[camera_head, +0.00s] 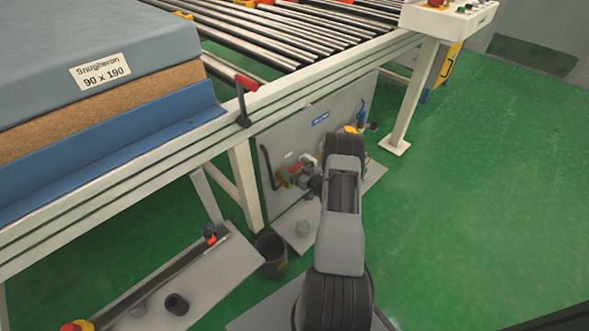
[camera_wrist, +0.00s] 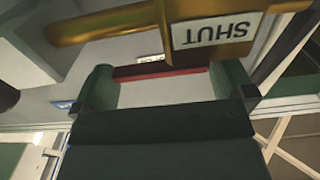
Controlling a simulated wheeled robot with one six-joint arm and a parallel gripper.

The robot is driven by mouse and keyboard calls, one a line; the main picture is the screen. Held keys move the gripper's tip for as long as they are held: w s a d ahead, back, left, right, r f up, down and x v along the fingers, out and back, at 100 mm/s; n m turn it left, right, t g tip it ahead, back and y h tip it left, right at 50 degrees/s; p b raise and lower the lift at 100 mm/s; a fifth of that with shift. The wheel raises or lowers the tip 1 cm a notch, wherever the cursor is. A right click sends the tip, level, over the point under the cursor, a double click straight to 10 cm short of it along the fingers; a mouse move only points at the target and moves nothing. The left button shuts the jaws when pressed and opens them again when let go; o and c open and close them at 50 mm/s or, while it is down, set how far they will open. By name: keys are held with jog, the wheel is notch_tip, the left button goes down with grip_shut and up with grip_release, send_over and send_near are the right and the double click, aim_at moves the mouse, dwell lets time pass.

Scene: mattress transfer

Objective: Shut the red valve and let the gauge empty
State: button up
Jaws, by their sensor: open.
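The red valve handle (camera_head: 295,168) sits on a brass fitting (camera_head: 284,180) low on the grey panel under the conveyor. My gripper (camera_head: 312,184) is just right of it, partly hidden by my arm. In the wrist view my gripper (camera_wrist: 165,85) is open, with a dark finger on each side. A red bar (camera_wrist: 150,71) shows across the gap between the fingers; I cannot tell whether they touch it. A brass part (camera_wrist: 110,24) with an upside-down SHUT label (camera_wrist: 215,32) lies just beyond. I cannot make out a gauge dial or its reading.
The grey panel (camera_head: 320,112) has a blue fitting (camera_head: 361,114) at its upper right. A conveyor leg (camera_head: 245,185), a black bucket (camera_head: 271,254) and a low grey plate (camera_head: 220,270) are to the left. Green floor (camera_head: 480,190) is open to the right.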

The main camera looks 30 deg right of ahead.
jog(key=shift+w+a, duration=0.1)
jog(key=shift+w, duration=0.4)
jog(key=shift+c, duration=0.3)
